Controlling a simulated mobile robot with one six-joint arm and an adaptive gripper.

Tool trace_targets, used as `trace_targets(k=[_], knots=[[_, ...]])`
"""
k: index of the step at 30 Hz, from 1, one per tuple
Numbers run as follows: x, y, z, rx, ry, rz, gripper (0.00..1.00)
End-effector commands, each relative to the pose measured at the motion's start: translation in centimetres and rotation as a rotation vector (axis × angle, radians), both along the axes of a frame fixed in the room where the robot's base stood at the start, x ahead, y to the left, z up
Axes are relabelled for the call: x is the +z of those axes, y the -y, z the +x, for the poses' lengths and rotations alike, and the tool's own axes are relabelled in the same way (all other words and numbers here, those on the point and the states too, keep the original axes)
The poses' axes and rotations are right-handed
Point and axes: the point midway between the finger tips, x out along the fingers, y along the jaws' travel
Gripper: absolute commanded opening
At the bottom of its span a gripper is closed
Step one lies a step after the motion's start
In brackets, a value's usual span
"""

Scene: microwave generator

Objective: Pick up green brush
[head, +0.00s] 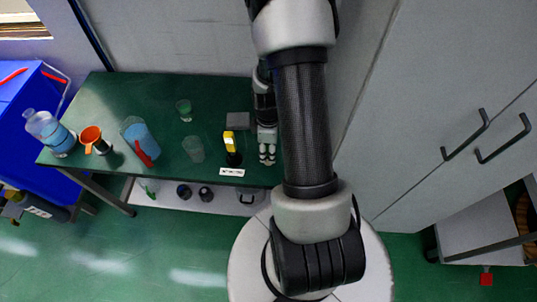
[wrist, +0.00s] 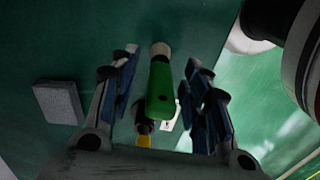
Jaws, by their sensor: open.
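The green brush (wrist: 161,88) shows in the wrist view, with a green handle and a pale end at the top. My gripper (wrist: 162,62) is open, with one finger on each side of the brush. The brush lies between the fingers in the picture; I see gaps on both sides and cannot tell how far it is in depth. In the head view my gripper (head: 267,152) is over the right part of the green table; the brush cannot be made out there.
A grey block (head: 237,121) and a yellow-and-black item (head: 230,142) stand just left of my gripper. A white label (head: 232,172) is at the table's front edge. Beakers and a blue-liquid jug (head: 141,137) stand farther left. Grey cabinets (head: 440,110) are at the right.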

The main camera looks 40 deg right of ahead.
Motion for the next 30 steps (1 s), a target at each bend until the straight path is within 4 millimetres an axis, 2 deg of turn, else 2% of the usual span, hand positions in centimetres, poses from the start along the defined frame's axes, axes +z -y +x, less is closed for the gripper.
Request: trace_targets(k=[6, 25, 30], knots=[[-0.09, 0.02, 0.05, 0.000, 0.001, -0.001, 0.43], [-0.09, 0.02, 0.03, 0.000, 0.001, -0.001, 0.01], [-0.08, 0.02, 0.03, 0.000, 0.001, -0.001, 0.00]])
